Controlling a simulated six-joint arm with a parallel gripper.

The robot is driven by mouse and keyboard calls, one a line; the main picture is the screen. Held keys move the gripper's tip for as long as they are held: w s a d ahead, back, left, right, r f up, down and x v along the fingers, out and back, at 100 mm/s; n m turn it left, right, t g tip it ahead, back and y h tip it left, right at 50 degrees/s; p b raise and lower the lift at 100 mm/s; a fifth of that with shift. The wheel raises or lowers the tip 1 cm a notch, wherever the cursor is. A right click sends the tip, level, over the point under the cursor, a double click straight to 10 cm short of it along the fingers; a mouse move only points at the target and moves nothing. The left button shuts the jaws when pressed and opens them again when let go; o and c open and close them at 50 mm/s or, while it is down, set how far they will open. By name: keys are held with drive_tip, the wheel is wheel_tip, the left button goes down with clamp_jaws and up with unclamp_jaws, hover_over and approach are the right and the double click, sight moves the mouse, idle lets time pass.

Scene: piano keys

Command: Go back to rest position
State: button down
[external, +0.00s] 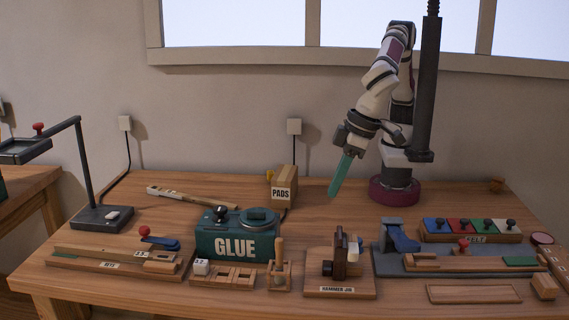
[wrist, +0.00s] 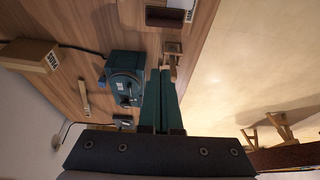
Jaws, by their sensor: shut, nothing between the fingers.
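My gripper (external: 341,175) has long teal fingers and hangs above the back half of the bench, in front of my arm's dark red base. The fingers point down and slightly left, clear of the bench top and of every object. They are closed together with nothing between them. In the wrist view the teal fingers (wrist: 161,100) reach up from the dark gripper body, side by side. The green glue box (external: 235,237) stands in front and to the left of the gripper; it also shows left of the fingers in the wrist view (wrist: 124,68).
The PADS box (external: 284,188) stands left of the gripper. A hammer jig (external: 340,270), a blue-grey fixture (external: 398,235) and a felt tray (external: 470,237) stand towards the front and right. Bench around the gripper is bare.

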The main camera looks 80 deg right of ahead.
idle(0.4)
drive_tip(key=w+d+r+m+g, duration=0.1)
drive_tip(key=w+d+r, duration=0.1)
drive_tip(key=d, duration=0.6)
drive_tip(key=w+d+r+m+g, duration=0.1)
drive_tip(key=w+d, duration=0.1)
drive_tip(key=d, duration=0.7)
drive_tip(key=w+d+r+m+g, duration=0.1)
drive_tip(key=w+d+r, duration=0.1)
drive_tip(key=d, duration=0.6)
drive_tip(key=s+d+f+m+g+y, duration=0.1)
drive_tip(key=s+d+f, duration=0.3)
drive_tip(key=s+d, duration=1)
drive_tip(key=shift+s+d+f+m+y, duration=0.15)
drive_tip(key=shift+s+d+m+y, duration=0.2)
drive_tip(key=shift+d+m, duration=0.4)
drive_tip(key=shift+w, duration=0.1)
